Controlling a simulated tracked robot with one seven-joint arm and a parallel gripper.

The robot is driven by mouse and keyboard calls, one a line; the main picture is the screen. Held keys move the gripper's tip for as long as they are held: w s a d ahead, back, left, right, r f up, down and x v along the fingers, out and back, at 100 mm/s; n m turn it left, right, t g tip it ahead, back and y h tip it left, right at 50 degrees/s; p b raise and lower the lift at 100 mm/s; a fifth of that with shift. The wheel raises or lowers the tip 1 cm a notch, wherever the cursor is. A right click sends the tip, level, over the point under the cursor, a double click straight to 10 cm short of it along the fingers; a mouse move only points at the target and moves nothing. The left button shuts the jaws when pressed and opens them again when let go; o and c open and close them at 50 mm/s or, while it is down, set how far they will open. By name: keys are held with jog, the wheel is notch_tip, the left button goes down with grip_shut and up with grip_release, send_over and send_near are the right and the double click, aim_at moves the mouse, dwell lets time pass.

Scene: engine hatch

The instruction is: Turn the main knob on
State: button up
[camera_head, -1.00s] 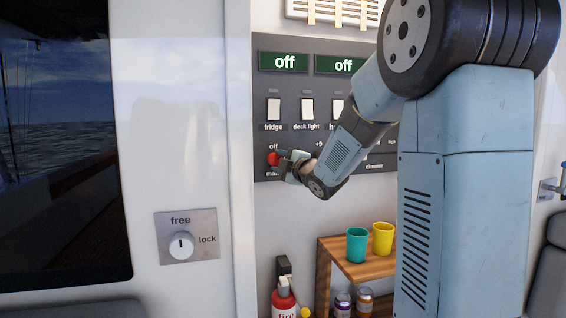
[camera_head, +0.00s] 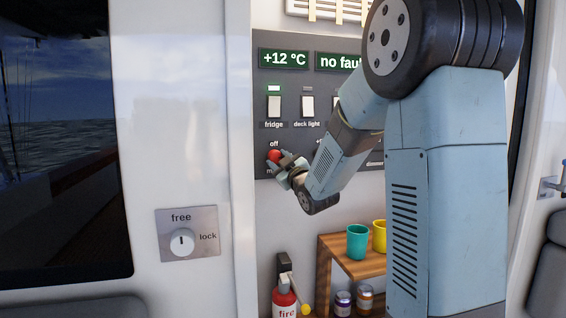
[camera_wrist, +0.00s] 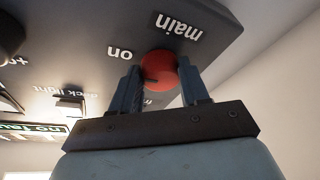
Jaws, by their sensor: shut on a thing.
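The red main knob (camera_head: 274,156) is at the lower left of the dark grey switch panel (camera_head: 262,140). In the head view it shows beneath the word "off". In the wrist view the knob (camera_wrist: 160,70) sits between the two fingers of my gripper (camera_wrist: 166,88), near the labels "main" and "on". My gripper (camera_head: 281,163) is shut on the knob, in front of the panel. The left display (camera_head: 284,58) reads "+12 °C" and the right display (camera_head: 338,60) begins "no fau". The lamp above the fridge switch is lit green. My fingers hide part of the knob.
The fridge switch (camera_head: 274,106) and deck light switch (camera_head: 307,106) are above the knob. My arm covers the panel's right part. Below are a wooden shelf (camera_head: 350,265) with a teal cup (camera_head: 357,242) and yellow cup (camera_head: 379,236), and a fire extinguisher (camera_head: 285,300).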

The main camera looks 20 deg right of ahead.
jog(key=shift+a+f, duration=0.1)
jog(key=shift+f, duration=0.15)
jog(key=o, duration=1.1)
jog(key=shift+r, duration=0.1)
jog(key=shift+c, duration=0.2)
